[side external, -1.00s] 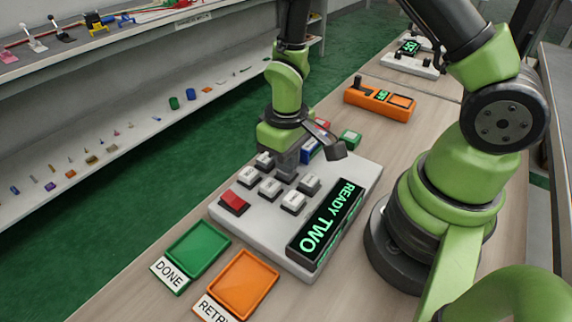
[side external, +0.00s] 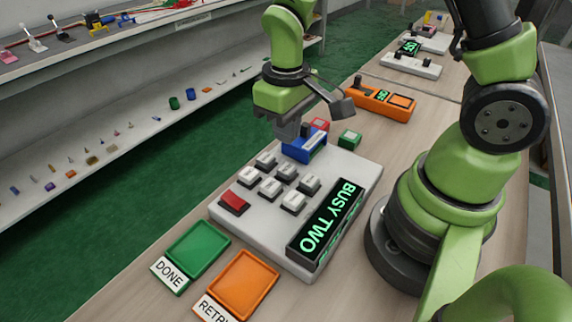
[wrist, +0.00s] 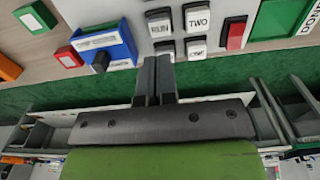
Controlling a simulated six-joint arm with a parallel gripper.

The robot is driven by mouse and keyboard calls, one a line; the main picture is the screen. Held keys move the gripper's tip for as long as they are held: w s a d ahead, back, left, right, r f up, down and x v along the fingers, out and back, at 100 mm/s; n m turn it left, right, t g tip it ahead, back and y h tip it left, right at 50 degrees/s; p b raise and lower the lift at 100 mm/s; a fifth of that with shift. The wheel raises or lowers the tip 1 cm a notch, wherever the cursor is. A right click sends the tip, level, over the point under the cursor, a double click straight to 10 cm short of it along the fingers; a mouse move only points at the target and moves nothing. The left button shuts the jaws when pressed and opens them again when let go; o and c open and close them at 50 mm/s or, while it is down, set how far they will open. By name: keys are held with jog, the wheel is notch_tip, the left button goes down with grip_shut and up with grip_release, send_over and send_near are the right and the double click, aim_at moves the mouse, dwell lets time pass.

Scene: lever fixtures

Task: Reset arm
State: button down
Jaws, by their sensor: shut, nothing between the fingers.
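My gripper (side external: 289,133) is shut and empty, raised above the far left edge of a white button panel (side external: 335,164). It also shows in the wrist view (wrist: 157,60), pointing at the panel's edge. The panel carries several white keys (side external: 270,187), a red key (side external: 234,202) and a black display (side external: 325,222) reading "BUSY TWO". In the wrist view, keys marked "RUN" (wrist: 160,27) and "TWO" (wrist: 197,20) can be read. A blue fixture (side external: 304,148) with a dark knob (wrist: 101,62) stands at the panel's far end, close to my gripper.
A green tray (side external: 198,248) labelled DONE and an orange tray (side external: 243,284) labelled RETRY lie in front of the panel. A small green block (side external: 349,138), a red block (side external: 320,125) and an orange box (side external: 379,102) stand beyond it. Shelves (side external: 120,115) run along the left.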

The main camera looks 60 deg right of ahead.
jog(key=shift+r, duration=0.55)
jog(key=shift+r, duration=0.1)
jog(key=s+r+m+t+y, duration=0.1)
jog(key=s+r+m+t, duration=0.1)
jog(key=s+r, duration=0.3)
jog(key=s+r+m+t+y, duration=0.1)
jog(key=s+r+t, duration=0.4)
jog(key=r, duration=0.7)
jog(key=shift+s+a+r+m, duration=0.35)
jog(key=shift+s+m, duration=0.15)
jog(key=shift+s, duration=0.1)
dwell(1.7)
